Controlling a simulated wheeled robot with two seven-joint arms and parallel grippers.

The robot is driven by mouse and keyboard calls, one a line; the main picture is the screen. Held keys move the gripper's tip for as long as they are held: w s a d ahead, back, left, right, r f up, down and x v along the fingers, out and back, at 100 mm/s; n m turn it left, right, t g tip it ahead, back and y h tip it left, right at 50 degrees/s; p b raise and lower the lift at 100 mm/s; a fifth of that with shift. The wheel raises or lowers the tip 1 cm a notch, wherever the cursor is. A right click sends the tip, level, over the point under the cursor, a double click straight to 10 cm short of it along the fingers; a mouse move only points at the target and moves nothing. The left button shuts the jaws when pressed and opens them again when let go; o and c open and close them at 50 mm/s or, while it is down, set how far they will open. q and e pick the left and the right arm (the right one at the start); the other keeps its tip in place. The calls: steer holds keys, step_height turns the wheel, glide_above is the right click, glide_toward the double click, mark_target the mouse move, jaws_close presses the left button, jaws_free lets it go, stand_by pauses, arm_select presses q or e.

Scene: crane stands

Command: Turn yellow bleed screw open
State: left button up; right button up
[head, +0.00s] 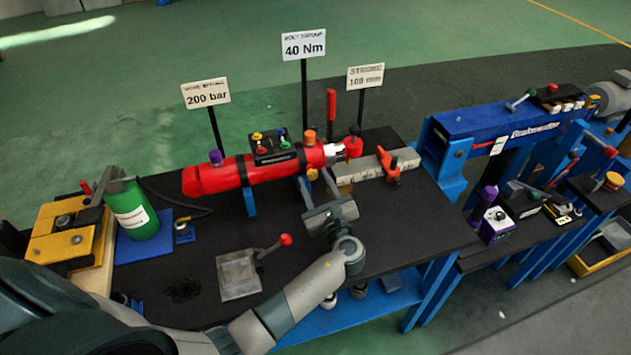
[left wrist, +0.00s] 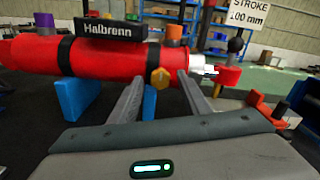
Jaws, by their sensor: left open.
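The red hydraulic cylinder (head: 222,175) lies across blue supports on the black bench. The yellow bleed screw (head: 312,174) sticks out low on its near side, close to the rod end. In the left wrist view the yellow screw (left wrist: 161,78) is a faceted knob showing between my two finger tips. My left gripper (head: 318,188) is open and empty, pointing at the screw from the near side. Its fingers (left wrist: 160,80) stand on either side of the screw in that picture; I see no clear contact. My right gripper is not in view.
A control block (head: 277,152) with coloured knobs sits on the cylinder. A metal tray with a red-knobbed lever (head: 240,275) lies on the near bench. A green bottle (head: 132,208) stands left. An orange-red clamp (head: 389,168) sits on a grey bar right of the cylinder.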

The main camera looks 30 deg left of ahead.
arm_select(q)
steer(key=c, duration=0.9)
steer(key=shift+c, duration=0.7)
steer(key=n+b, duration=0.3)
steer(key=shift+f, duration=0.3)
steer(key=shift+r+n+b, duration=0.1)
steer(key=shift+n+b, duration=0.55)
steer(key=shift+n, duration=0.45)
steer(key=shift+r+n, duration=0.2)
steer(key=shift+n, duration=0.1)
steer(key=o, duration=1)
